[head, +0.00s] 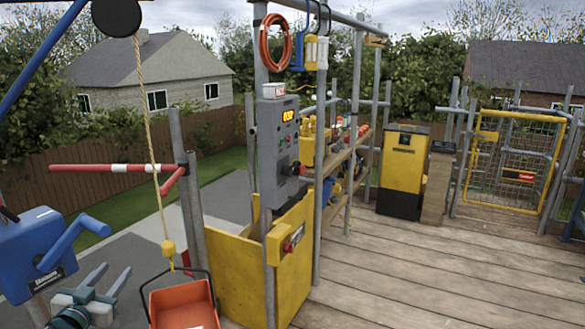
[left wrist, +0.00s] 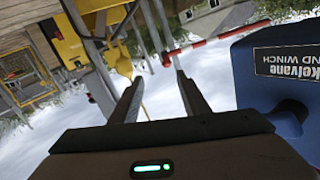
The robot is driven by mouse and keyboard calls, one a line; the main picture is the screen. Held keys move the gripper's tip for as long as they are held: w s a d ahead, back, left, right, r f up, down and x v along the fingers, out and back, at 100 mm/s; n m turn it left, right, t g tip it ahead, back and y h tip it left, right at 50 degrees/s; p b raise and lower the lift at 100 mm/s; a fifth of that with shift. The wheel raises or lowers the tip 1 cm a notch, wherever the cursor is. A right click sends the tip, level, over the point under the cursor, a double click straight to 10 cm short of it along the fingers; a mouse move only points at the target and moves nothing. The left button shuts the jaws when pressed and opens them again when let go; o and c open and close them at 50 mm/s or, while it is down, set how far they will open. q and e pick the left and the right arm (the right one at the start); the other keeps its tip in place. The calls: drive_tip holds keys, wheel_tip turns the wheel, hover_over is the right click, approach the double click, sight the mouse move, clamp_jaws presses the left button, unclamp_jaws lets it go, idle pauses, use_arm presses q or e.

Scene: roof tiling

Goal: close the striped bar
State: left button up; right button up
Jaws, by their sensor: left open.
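The red-and-white striped bar (head: 120,168) is level in the head view. It runs left from the grey upright posts (head: 185,190), where a short red arm (head: 172,181) slants down at its right end. The bar also shows in the left wrist view (left wrist: 205,43), beyond the fingers. My left gripper (head: 108,280) is open and empty, low at the left of the head view, below the bar and apart from it. Its two spread fingers show in the left wrist view (left wrist: 160,98). My right gripper is not in view.
A blue hand winch (head: 38,250) stands left of my left gripper. An orange bucket (head: 183,305) hangs on a yellow rope (head: 150,120), right of the gripper. A grey control box (head: 278,140) and yellow panels (head: 232,285) stand further right. The plank deck (head: 420,285) is clear.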

use_arm(q)
drive_tip(key=s+d+f+g, duration=0.2)
drive_tip(key=s+d+f, duration=0.2)
drive_tip(key=f, duration=0.9)
drive_tip(key=s+d+f+g+h, duration=0.1)
drive_tip(key=s+d+f+g, duration=0.3)
drive_tip(key=f, duration=0.9)
drive_tip(key=s+d+f, duration=0.3)
drive_tip(key=s+f, duration=0.2)
drive_tip(key=f, duration=0.8)
drive_tip(key=s+d+f+g+h, duration=0.1)
drive_tip(key=s+d+f+g, duration=0.1)
drive_tip(key=s+d+f, duration=0.9)
drive_tip(key=s+d+f+m+g+h, duration=0.1)
drive_tip(key=s+d+f+g, duration=0.1)
drive_tip(key=s+d+f, duration=0.8)
drive_tip(key=s+f, duration=0.1)
drive_tip(key=s, duration=0.4)
drive_tip(key=shift+d, duration=0.35)
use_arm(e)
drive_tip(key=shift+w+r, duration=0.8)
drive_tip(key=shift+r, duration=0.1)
